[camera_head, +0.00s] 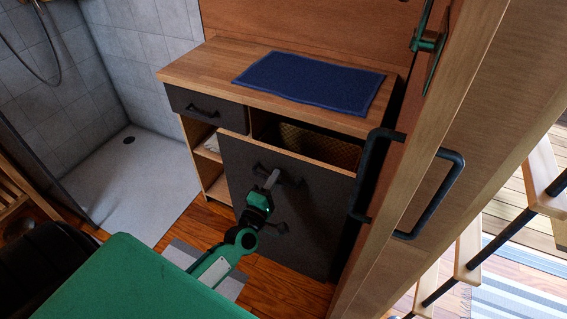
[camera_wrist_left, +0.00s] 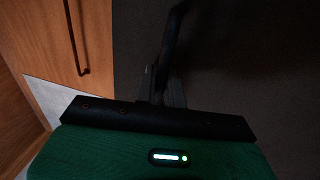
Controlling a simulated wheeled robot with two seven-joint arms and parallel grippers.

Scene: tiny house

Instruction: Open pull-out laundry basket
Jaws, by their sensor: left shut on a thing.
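The pull-out laundry basket has a large dark grey front (camera_head: 318,215) in the wooden cabinet, below the counter. Woven basket material (camera_head: 320,146) shows in the opening above this front. My left gripper (camera_head: 270,180) is at the upper part of the front and is shut on its dark handle (camera_head: 292,180). In the left wrist view, the black handle (camera_wrist_left: 174,38) rises from between the fingers (camera_wrist_left: 160,88), against the dark front (camera_wrist_left: 245,65). The gripper hides part of the handle. My right gripper is in neither view.
A blue mat (camera_head: 312,83) lies on the counter. A small dark drawer (camera_head: 207,108) and open shelves (camera_head: 210,165) are left of the front. A wooden door with a black handle (camera_head: 450,190) stands close on the right. The shower floor (camera_head: 130,185) is at left.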

